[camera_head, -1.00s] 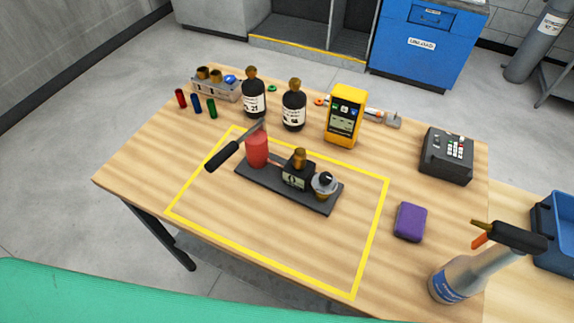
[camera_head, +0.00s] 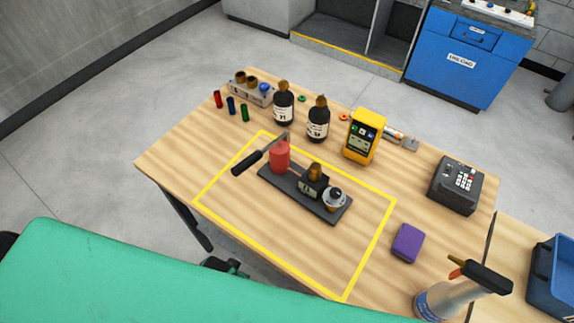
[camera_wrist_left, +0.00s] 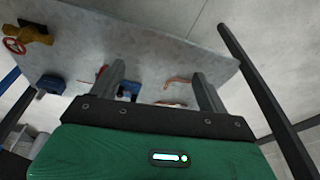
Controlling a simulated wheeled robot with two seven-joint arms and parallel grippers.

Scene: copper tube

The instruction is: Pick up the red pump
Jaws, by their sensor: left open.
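The red pump (camera_head: 280,158) is in the head view. It has a red cylinder and a long lever with a black grip that points left and toward me. It stands upright at the left end of a dark base plate (camera_head: 328,214), inside a yellow outline (camera_head: 267,266) on the wooden table. My left gripper (camera_wrist_left: 160,85) is open in the left wrist view, with nothing between its fingers. The pump does not show clearly in that view. My right gripper cannot be made out in any view.
A gauge (camera_head: 314,183) and a round fitting (camera_head: 335,199) share the base plate. Two dark bottles (camera_head: 318,122), a yellow meter (camera_head: 364,137), a purple block (camera_head: 407,242) and a spray bottle (camera_head: 445,298) stand around. The outlined area before the plate is clear.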

